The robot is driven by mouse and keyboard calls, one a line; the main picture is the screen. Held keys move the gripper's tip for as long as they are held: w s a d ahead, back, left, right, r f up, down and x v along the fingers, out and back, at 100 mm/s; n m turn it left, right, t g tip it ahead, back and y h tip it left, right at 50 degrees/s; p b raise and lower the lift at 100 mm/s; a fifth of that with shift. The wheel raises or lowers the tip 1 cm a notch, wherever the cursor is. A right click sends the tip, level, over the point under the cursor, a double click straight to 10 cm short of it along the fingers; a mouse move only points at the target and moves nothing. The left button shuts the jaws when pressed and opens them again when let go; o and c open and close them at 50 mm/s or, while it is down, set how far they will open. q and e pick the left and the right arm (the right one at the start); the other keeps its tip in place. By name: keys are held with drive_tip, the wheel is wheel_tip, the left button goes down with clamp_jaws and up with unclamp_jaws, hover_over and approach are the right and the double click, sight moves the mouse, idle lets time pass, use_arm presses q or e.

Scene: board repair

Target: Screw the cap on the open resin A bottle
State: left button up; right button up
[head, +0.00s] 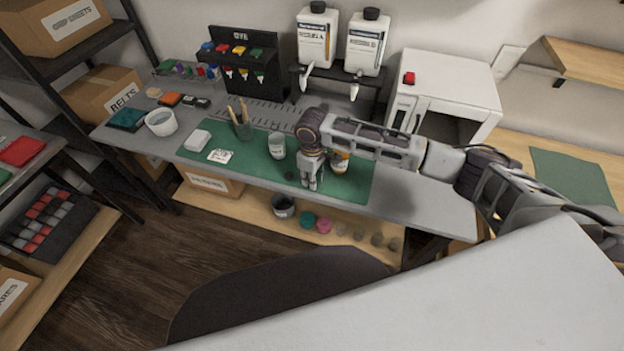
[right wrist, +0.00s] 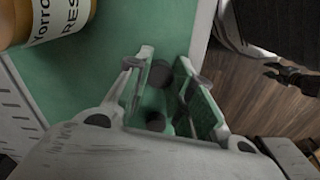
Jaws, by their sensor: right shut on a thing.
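The amber resin bottle (head: 340,163) stands on the green mat (head: 360,185), just right of my right gripper (head: 312,185). It is partly hidden by my arm, and its top cannot be made out. In the right wrist view the bottle (right wrist: 45,20) shows at the upper left, with a white label partly readable as "RES". My right gripper points down over the mat and is shut on a dark round cap (right wrist: 160,73) between its fingertips. A second dark round piece (head: 290,176) lies on the mat to its left. My left gripper is not in view.
Two white, black-capped bottles (head: 317,40) stand on a raised rack at the back. A white oven (head: 450,85) is at the back right. The mat's front left is clear.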

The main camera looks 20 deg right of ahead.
drive_tip(key=shift+r, duration=0.45)
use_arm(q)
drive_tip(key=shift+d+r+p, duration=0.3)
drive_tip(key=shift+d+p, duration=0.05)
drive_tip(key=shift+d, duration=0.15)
use_arm(e)
wheel_tip(320, 180, up, 9)
use_arm(q)
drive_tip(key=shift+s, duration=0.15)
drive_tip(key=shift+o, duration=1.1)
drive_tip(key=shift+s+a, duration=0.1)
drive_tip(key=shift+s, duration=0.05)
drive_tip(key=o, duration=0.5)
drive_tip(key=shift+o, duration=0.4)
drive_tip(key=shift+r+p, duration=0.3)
drive_tip(key=shift+p, duration=0.05)
use_arm(e)
drive_tip(key=shift+r, duration=0.35)
